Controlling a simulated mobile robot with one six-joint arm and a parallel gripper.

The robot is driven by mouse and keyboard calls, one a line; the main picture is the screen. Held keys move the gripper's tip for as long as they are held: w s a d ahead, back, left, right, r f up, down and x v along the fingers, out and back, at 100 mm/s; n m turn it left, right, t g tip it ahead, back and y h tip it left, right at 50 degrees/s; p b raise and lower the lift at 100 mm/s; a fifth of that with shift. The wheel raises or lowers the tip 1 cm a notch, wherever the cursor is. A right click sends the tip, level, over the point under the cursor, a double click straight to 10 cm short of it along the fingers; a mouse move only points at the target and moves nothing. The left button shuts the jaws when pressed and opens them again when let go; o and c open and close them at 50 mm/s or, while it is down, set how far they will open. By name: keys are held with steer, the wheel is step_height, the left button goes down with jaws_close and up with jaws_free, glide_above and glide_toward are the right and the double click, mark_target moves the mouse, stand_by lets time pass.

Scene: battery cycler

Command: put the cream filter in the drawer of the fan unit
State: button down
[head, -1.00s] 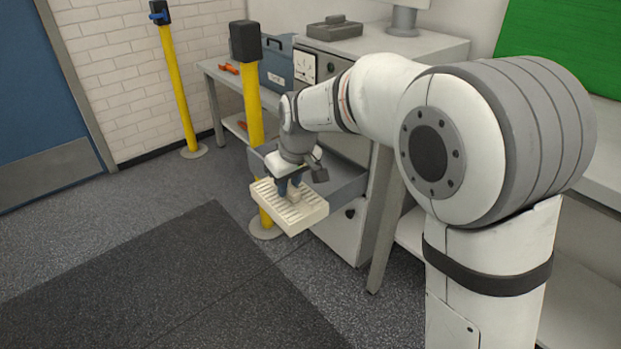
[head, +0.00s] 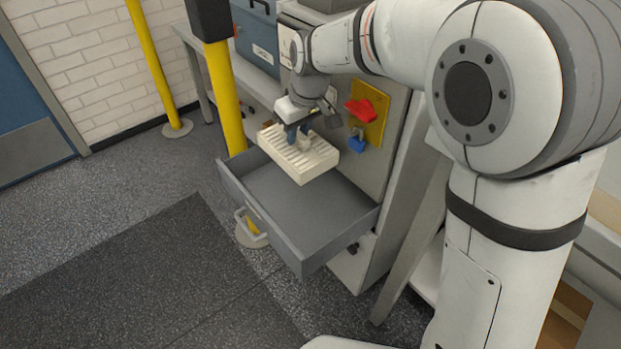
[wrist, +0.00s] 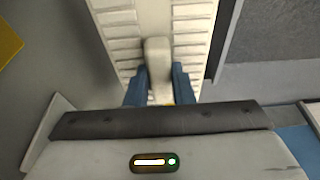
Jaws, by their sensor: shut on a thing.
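The cream filter (head: 299,157) is a ribbed slab, held level by its small raised grip. My gripper (head: 298,131) is shut on that grip; in the wrist view the blue fingers of my gripper (wrist: 160,85) press on both sides of it, and the ribbed filter (wrist: 192,28) shows on either side. The drawer (head: 312,212) of the fan unit is pulled open, grey and empty where I can see into it. The filter is above the back part of the drawer, and looks apart from its floor. The fan unit (head: 360,240) stands behind the drawer.
A yellow post (head: 222,95) with a dark top stands close to the left of the drawer. Open floor lies in front.

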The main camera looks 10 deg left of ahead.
mark_target(308, 153)
step_height(308, 153, down, 18)
steer(key=b, duration=0.6)
steer(key=shift+a+r, duration=0.1)
steer(key=shift+r, duration=0.15)
steer(key=shift+f, duration=0.2)
steer(key=c, duration=1.3)
jaws_free()
steer(key=shift+o, duration=0.2)
steer(key=p+v, duration=0.4)
steer(key=v, duration=0.8)
steer(key=shift+s+r, duration=0.1)
steer(key=shift+r, duration=0.1)
